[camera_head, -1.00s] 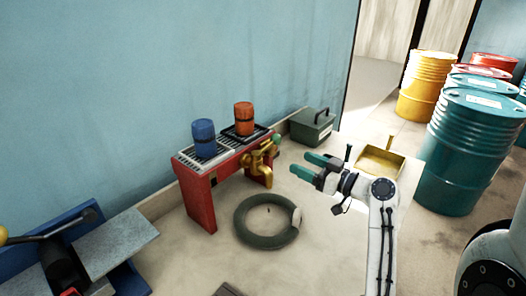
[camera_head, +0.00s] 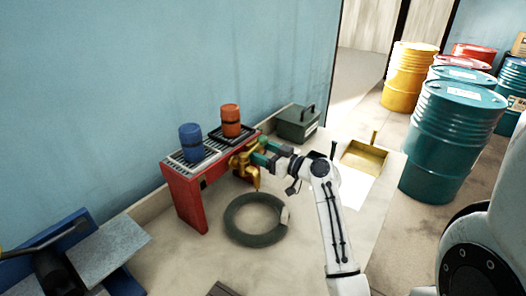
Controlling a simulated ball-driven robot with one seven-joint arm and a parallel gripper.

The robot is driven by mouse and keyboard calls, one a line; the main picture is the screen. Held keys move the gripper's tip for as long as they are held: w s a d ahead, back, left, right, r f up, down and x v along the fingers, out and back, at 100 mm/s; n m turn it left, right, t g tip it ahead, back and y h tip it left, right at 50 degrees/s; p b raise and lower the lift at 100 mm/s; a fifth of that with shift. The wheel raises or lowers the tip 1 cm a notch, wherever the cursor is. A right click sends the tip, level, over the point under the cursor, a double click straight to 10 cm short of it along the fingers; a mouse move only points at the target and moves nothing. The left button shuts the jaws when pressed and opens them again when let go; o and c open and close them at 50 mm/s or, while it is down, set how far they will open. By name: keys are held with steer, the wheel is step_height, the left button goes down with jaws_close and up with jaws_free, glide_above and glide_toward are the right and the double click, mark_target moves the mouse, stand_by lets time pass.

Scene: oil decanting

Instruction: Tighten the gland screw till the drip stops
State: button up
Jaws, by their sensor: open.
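A brass tap (camera_head: 249,165) is mounted at the right end of the red stand (camera_head: 186,195), its spout pointing down. The gland screw is too small to make out, and I cannot see any drip. My gripper (camera_head: 262,153), with green fingers, is open and right at the tap's upper right side. Its fingers overlap the tap in this view, so I cannot tell whether they touch it or stand around it. A blue canister (camera_head: 191,138) and an orange canister (camera_head: 231,121) stand on the stand's grated top.
A coiled dark hose (camera_head: 232,230) lies on the bench below the tap. A green metal box (camera_head: 298,122) stands behind, and a yellow tray (camera_head: 364,158) sits to the right. A blue vise-like device (camera_head: 75,250) is at the lower left. Drums (camera_head: 455,125) stand on the floor at right.

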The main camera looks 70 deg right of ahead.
steer(key=shift+c, duration=0.3)
steer(key=c, duration=1)
steer(key=shift+m, duration=2.3)
steer(key=o, duration=1.1)
steer(key=shift+c, duration=0.2)
